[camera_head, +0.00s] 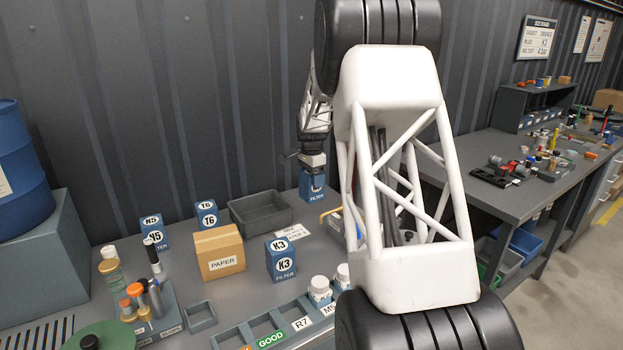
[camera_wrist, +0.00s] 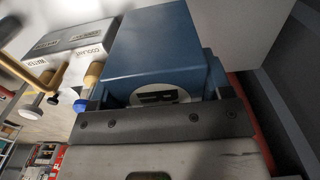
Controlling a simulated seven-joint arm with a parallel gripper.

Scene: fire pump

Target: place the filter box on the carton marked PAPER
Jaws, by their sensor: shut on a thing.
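My gripper (camera_head: 313,166) is shut on a blue filter box (camera_head: 312,187) at the back right of the near bench. In the wrist view the blue box (camera_wrist: 160,45) lies between the fingers, its round white label partly hidden by my gripper (camera_wrist: 158,98). I cannot tell whether the box touches the bench. The brown carton marked PAPER (camera_head: 219,263) stands on the bench to the left and nearer the camera, apart from the gripper. Its top looks clear.
Blue filter boxes K3 (camera_head: 281,262), T6 (camera_head: 207,214) and N5 (camera_head: 153,232) stand around the carton. A grey open bin (camera_head: 258,212) lies between the carton and my gripper. White-capped jars (camera_head: 320,291) stand in front. My arm hides the bench's right part.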

